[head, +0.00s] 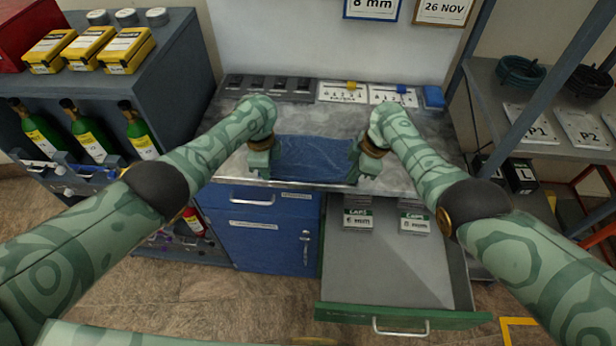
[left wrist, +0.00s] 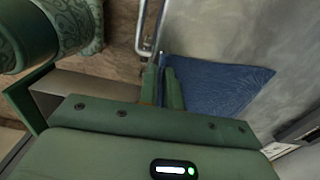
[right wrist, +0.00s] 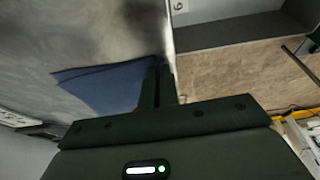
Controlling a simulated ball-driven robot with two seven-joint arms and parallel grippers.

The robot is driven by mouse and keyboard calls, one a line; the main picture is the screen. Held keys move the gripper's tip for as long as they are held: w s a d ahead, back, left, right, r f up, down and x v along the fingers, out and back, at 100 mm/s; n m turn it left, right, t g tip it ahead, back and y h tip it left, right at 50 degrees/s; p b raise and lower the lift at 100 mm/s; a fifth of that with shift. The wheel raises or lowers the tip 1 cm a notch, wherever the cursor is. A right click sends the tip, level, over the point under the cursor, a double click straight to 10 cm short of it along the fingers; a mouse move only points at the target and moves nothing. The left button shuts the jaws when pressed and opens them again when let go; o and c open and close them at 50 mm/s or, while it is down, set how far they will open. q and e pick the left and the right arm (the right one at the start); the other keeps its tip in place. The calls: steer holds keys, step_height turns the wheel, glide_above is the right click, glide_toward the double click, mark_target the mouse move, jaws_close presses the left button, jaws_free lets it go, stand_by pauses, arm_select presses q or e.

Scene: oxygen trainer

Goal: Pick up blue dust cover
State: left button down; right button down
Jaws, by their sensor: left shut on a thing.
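The blue dust cover (head: 312,158) lies as a dark blue sheet along the front of the grey worktop, between my two grippers. My left gripper (head: 262,160) is shut on its left end at the worktop's front edge. The left wrist view shows the cover (left wrist: 215,88) spreading right from the close-set fingers (left wrist: 163,85). My right gripper (head: 367,163) is at the cover's right end. In the right wrist view its fingers (right wrist: 158,82) are close together, and the cover (right wrist: 105,85) reaches them. Whether they pinch it is hidden.
An open drawer (head: 390,265) with boxes sticks out below the worktop (head: 300,110), right of a blue cabinet (head: 262,238). Trays and a blue box (head: 433,97) line the worktop's back. Shelves stand on both sides, with green bottles (head: 88,135) at left.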

arm_select(q)
steer(key=shift+r, duration=0.1)
